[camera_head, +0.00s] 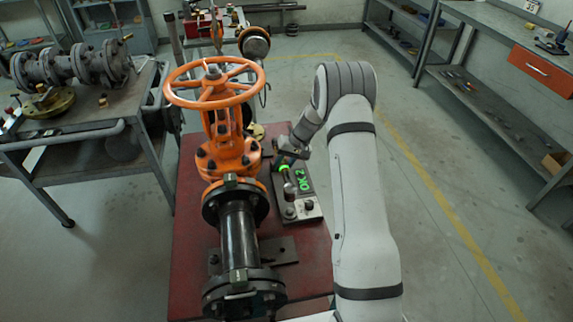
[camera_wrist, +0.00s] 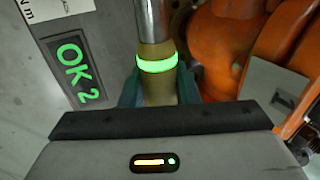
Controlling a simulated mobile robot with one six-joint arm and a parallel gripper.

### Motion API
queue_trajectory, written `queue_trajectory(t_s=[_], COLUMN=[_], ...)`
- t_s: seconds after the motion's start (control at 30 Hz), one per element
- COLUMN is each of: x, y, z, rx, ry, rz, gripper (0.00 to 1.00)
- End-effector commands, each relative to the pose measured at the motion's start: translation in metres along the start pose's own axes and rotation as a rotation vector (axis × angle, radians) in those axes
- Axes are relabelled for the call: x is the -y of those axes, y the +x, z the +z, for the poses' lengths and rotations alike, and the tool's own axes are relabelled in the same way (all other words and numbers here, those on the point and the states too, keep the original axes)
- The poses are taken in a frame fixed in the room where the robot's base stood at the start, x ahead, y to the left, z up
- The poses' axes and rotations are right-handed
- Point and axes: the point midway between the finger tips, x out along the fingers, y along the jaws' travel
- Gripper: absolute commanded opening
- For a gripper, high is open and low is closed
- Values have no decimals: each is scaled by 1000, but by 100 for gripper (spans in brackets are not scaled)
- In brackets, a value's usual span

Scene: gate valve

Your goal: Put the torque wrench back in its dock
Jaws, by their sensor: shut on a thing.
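My gripper (camera_wrist: 159,86) is shut on the torque wrench (camera_wrist: 152,20), its teal fingers on both sides of the brass-coloured grip. The wrench has a silver shaft and a glowing green ring. In the head view my gripper (camera_head: 290,152) is low over the far end of the dock (camera_head: 291,192), a grey unit with a lit green "OK 2" display. The display (camera_wrist: 76,66) is also large at the left of the wrist view. The wrench is mostly hidden by my arm in the head view. I cannot tell whether it touches the dock.
The orange gate valve (camera_head: 222,130) with its handwheel (camera_head: 213,82) stands close left of the dock, on the red bench (camera_head: 193,235). A dark flanged pipe (camera_head: 238,240) is in front of it. Workbenches stand left and right; the floor between is clear.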

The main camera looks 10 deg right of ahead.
Motion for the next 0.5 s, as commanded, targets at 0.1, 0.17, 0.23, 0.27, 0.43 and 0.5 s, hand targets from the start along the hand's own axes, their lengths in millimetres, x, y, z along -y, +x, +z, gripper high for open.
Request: queue_trajectory(t_s=[0.1,0.17,0.23,0.27,0.43,0.5], x=[1,0,0,0,-3,-5], y=[-1,-1,-1,-1,5,10], z=[-1,0,0,1,2,2], rx=[-3,-3,-4,-4,-3,-4], ry=[-1,-1,-1,-1,0,0], rz=[0,1,2,2,3,3], gripper=[0,0,0,0,0,0])
